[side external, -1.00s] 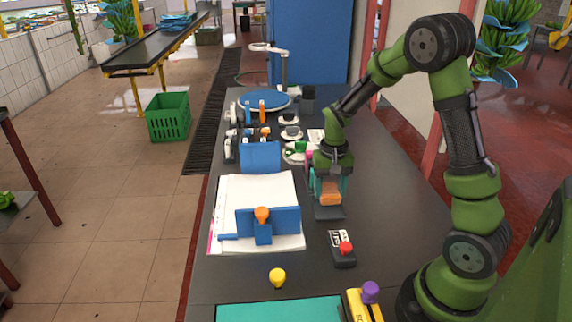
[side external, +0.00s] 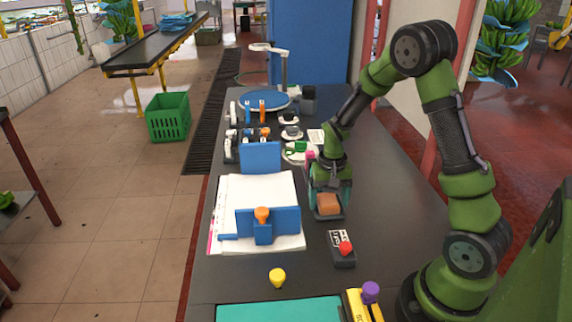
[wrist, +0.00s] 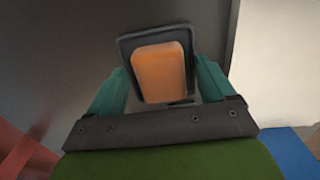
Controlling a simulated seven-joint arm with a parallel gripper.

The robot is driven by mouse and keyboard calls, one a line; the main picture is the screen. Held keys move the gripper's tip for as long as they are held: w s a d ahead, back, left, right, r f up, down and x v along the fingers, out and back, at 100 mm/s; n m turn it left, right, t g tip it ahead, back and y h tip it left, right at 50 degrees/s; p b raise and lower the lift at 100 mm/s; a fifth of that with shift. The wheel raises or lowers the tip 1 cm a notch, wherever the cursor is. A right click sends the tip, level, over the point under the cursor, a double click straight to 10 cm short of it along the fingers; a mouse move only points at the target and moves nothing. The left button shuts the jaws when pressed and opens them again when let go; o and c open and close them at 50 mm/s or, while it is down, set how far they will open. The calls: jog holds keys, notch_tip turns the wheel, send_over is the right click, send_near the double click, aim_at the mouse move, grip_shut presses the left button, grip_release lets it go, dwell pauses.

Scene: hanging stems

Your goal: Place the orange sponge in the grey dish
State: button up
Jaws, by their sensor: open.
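The orange sponge (side external: 328,203) lies in the small dark grey dish (side external: 330,217) on the black table. In the wrist view the sponge (wrist: 161,72) sits within the dish's rim (wrist: 126,45). My gripper (side external: 329,199) is open just above and behind the sponge, its teal fingers apart. In the wrist view the fingers of my gripper (wrist: 160,88) stand to either side of the dish's near end, and a clear gap shows between each finger and the sponge.
A device with a red knob (side external: 344,250) stands in front of the dish. White papers with a blue stand (side external: 262,226) lie to the left. Cups and saucers (side external: 291,131) are farther back. The table to the right is bare.

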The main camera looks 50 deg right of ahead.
aim_at(328, 201)
notch_tip(328, 201, up, 12)
jog(key=s+a+r+n+t+y, duration=0.1)
jog(key=s+a+r+n+t, duration=0.1)
jog(key=s+a+r, duration=0.3)
jog(key=s+a+r+n+t+y, duration=0.1)
jog(key=s+a+r+n+t, duration=0.2)
jog(key=a, duration=0.8)
jog(key=s+r+t, duration=0.2)
jog(key=s, duration=0.1)
jog(key=shift+s+r, duration=0.15)
jog(key=shift+r, duration=0.25)
